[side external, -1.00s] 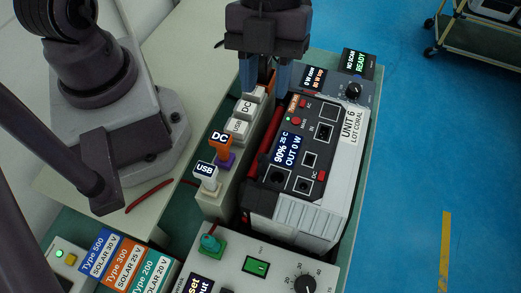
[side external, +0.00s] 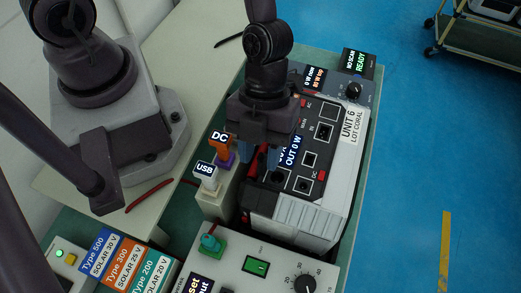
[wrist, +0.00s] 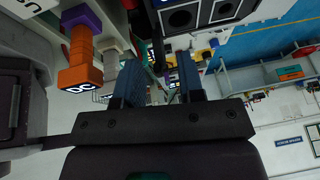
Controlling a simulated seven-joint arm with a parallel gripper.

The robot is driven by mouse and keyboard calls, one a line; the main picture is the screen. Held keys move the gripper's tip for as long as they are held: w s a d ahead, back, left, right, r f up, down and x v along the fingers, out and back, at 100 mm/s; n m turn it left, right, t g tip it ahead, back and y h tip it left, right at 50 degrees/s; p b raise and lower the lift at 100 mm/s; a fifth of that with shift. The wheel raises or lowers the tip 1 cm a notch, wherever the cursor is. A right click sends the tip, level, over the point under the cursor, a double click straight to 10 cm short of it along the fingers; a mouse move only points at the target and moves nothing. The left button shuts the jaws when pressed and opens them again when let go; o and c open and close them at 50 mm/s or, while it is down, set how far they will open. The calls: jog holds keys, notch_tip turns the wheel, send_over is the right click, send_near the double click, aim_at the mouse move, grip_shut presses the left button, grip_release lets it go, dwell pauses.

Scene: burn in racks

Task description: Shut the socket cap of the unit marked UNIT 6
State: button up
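The unit marked UNIT 6 (side external: 350,125) is a grey-and-white box with a black socket panel (side external: 310,165), lying at the table's right side. Its panel shows several dark sockets, one of them (side external: 278,177) near the lower left corner, and small red parts. I cannot tell which piece is the socket cap. My gripper (side external: 260,163) has blue fingers apart, over the panel's left edge, hiding part of the display. In the wrist view my gripper (wrist: 160,62) is open with nothing held, and part of the unit's sockets (wrist: 205,12) shows just beyond the fingertips.
An orange DC plug (side external: 220,143) and a white USB plug (side external: 205,172) stand in a rack left of the unit. A control box (side external: 255,245) with a green switch and dial sits in front. A READY display (side external: 358,61) stands behind.

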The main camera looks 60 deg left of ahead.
jog(key=shift+s+d+f, duration=0.1)
jog(key=shift+f, duration=0.3)
grip_shut()
jog(key=g+y, duration=0.1)
jog(key=w+d+g+y, duration=0.1)
jog(key=shift+w+d+n+y, duration=0.15)
jog(key=shift+d+n+y, duration=0.15)
jog(key=shift+n, duration=0.1)
jog(key=shift+w+d+f+n+g+y, duration=0.2)
jog(key=shift+w+d+n+g+y, duration=0.1)
jog(key=shift+g+y, duration=0.55)
jog(key=shift+w+d+f+n+g+y, duration=0.25)
jog(key=shift+g+y, duration=0.4)
jog(key=shift+g, duration=0.4)
jog(key=shift+w, duration=0.1)
